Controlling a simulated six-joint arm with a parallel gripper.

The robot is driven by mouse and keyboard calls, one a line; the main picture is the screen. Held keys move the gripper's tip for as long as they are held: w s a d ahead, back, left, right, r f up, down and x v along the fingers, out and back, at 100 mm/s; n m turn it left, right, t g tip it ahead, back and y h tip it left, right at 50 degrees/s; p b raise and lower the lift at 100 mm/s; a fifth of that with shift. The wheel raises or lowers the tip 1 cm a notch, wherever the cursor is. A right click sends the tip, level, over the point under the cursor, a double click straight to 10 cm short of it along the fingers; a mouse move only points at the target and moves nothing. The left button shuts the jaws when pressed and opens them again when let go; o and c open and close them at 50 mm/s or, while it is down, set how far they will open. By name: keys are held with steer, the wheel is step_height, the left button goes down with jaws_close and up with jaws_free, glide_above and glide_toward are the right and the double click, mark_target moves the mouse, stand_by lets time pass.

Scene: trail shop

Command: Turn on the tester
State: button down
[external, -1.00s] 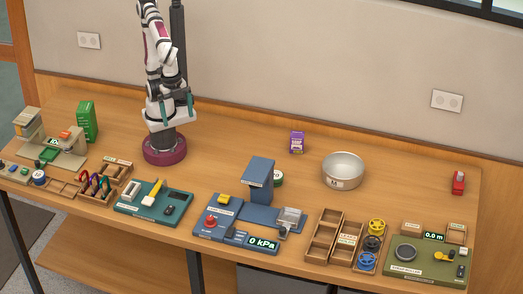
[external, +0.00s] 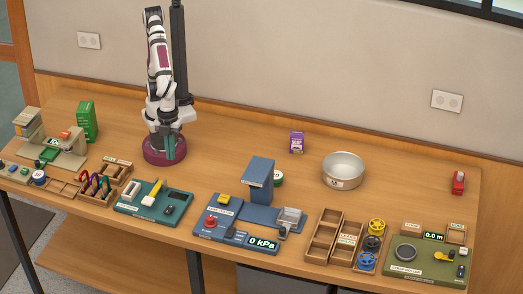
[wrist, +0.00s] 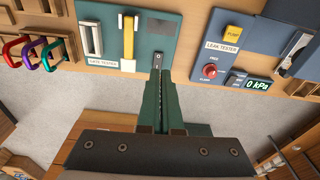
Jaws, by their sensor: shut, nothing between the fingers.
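The gate tester (wrist: 178,32) is a teal board at the table's front edge, left of centre in the external view (external: 128,209). It carries a pale slotted block (wrist: 89,39), a yellow lever (wrist: 129,38) and a dark switch-like piece (wrist: 157,61). In the external view its dark panel (external: 180,195) shows no lit reading. My gripper (wrist: 160,78) is shut and empty, its green fingers overlapping the board's edge in the wrist view. In the external view my gripper (external: 169,156) hangs in front of my base, behind the board and apart from it.
The blue leak tester (wrist: 208,42) stands to the right, with a yellow push button (wrist: 233,33), a red knob (wrist: 209,71) and a lit 0 kPa display (wrist: 257,85). Coloured carabiners (wrist: 48,53) are on the left. Bare table lies between my base and the boards.

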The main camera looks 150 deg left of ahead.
glide_above(167, 212)
steer(key=s+a, duration=0.2)
step_height(167, 212, down, 2)
steer(key=shift+d+f+m+h, duration=0.1)
steer(key=shift+m+h, duration=0.2)
steer(key=shift+m, duration=0.1)
steer(key=f, duration=0.4)
steer(key=w+d+f, duration=0.1)
steer(key=f, duration=0.8)
steer(key=shift+w+d+f, duration=0.25)
steer(key=shift+w+f, duration=0.05)
steer(key=shift+f, duration=0.1)
steer(key=shift+d+f, duration=0.1)
steer(key=shift+f, duration=0.15)
